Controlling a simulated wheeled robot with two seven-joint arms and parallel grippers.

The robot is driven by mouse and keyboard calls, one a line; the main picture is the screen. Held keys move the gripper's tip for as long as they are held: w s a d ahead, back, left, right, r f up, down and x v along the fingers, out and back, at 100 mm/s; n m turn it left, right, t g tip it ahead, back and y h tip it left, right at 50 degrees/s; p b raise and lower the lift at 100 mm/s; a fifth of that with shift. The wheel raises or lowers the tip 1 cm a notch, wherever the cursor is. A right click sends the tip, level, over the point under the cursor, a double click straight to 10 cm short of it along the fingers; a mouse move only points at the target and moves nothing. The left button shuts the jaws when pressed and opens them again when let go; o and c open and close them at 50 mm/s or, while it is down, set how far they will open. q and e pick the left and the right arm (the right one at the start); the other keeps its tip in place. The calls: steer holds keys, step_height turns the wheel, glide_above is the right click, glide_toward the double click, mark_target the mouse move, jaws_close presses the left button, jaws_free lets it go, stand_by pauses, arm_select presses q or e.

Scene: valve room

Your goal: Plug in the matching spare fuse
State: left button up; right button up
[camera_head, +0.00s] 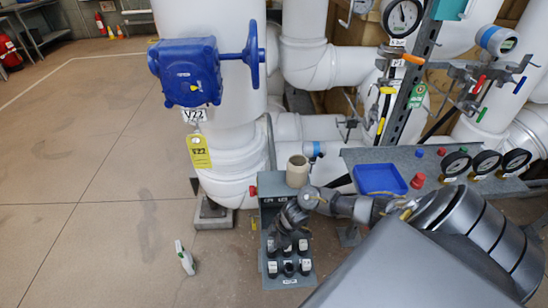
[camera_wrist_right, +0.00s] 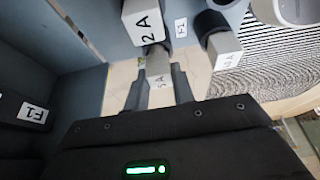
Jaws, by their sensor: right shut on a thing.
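My right gripper (camera_wrist_right: 159,92) is shut on a pale grey fuse (camera_wrist_right: 159,72), held between its two dark fingers. The fuse's small label seems to end in A; its number is hard to read. A fuse marked 2 A (camera_wrist_right: 143,22) is just beyond it, and another labelled fuse (camera_wrist_right: 225,50) is at the right. In the head view, my right gripper (camera_head: 286,237) points down over a grey fuse box (camera_head: 266,284) with several dark, white-labelled fuses (camera_head: 289,268). My wrist and gripper cover part of the box. My left gripper is not in view.
A cream cup (camera_head: 297,171) stands at the box's back. A grey bench (camera_head: 350,158) to the right carries a blue tray (camera_head: 380,178) and gauges (camera_head: 486,162). A white-and-green bottle (camera_head: 185,258) is on the floor at left. A blue valve (camera_head: 190,72) hangs on the white pipe.

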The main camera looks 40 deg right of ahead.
steer(key=shift+f, duration=0.6)
steer(key=o, duration=1.5)
